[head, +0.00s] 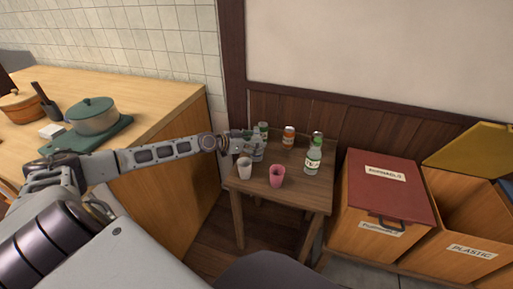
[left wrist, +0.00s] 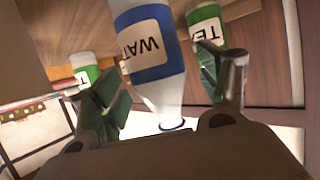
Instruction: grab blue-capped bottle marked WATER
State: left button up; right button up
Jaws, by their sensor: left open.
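The bottle marked WATER (left wrist: 148,50) is clear with a blue label and shows upside down in the left wrist view. Its blue-rimmed neck end lies close to my palm. My left gripper (left wrist: 163,88) is open, with one finger on each side of the bottle; I cannot tell whether either finger touches it. In the head view my left gripper (head: 251,138) is at the back left of the small wooden table (head: 300,190). The bottle (head: 258,154) is partly hidden there by the gripper. My right gripper is not in view.
A green-labelled TEA bottle (head: 313,160) stands right on the table. An orange-labelled can (head: 289,134) stands at the back. A white cup (head: 244,169) and a pink cup (head: 277,176) stand in front. A red-lidded bin (head: 388,185) is to the right.

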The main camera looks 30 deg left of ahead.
pick_arm(q)
jog(key=shift+w+d+f, duration=0.15)
jog(key=shift+w+d, duration=0.15)
jog(key=shift+w, duration=0.2)
dwell(0.3)
jog(key=c, duration=1.1)
